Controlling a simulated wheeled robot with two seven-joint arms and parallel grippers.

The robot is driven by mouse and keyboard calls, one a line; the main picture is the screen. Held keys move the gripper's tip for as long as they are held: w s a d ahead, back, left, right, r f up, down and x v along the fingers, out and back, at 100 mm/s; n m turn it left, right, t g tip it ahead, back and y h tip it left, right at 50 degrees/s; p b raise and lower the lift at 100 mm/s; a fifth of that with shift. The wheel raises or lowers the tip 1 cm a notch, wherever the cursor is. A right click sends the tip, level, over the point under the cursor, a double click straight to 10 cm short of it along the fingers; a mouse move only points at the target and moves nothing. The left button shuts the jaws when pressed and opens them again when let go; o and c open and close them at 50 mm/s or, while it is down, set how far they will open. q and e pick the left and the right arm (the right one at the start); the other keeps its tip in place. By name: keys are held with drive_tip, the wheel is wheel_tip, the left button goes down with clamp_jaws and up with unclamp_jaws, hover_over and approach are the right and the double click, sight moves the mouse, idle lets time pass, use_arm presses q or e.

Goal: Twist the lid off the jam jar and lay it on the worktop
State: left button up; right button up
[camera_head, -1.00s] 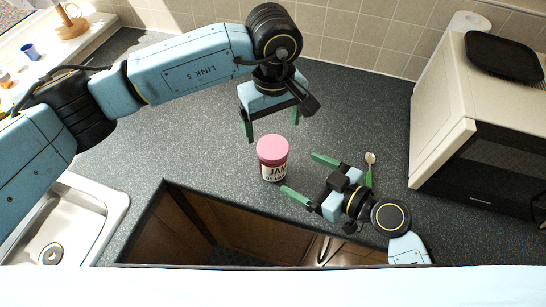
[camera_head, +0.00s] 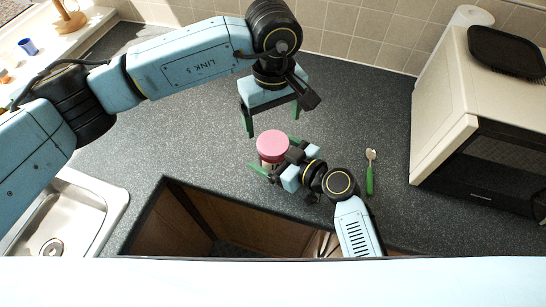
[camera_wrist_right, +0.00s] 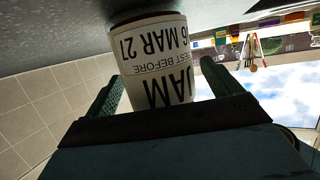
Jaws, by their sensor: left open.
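The jam jar (camera_head: 270,159) stands upright on the worktop (camera_head: 190,130) with its pink lid (camera_head: 272,144) on. In the right wrist view the jar (camera_wrist_right: 160,60) appears upside down, its label reading JAM and a best-before date; the lid is out of that view. My right gripper (camera_head: 276,155) is low at the jar, one open finger on either side of the body. In the wrist view its fingers (camera_wrist_right: 165,80) flank the jar with slight gaps visible. My left gripper (camera_head: 272,116) is open and empty, pointing down, just behind the lid in the picture.
A green-handled spoon (camera_head: 370,170) lies right of my right arm. A microwave (camera_head: 470,140) stands at the right and a sink (camera_head: 75,220) at the left. The worktop's front edge is close before the jar. Worktop left of the jar is clear.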

sight(273, 142)
drive_tip(key=c, duration=1.5)
use_arm(q)
drive_tip(key=shift+n, duration=0.3)
use_arm(e)
drive_tip(key=c, duration=0.4)
use_arm(q)
drive_tip(key=n, duration=0.3)
drive_tip(key=shift+f+n, duration=0.45)
drive_tip(key=shift+n, duration=0.05)
drive_tip(key=shift+f, duration=3.6)
drive_tip(key=c, duration=1)
drive_tip(key=n, duration=0.2)
drive_tip(key=shift+n, duration=0.4)
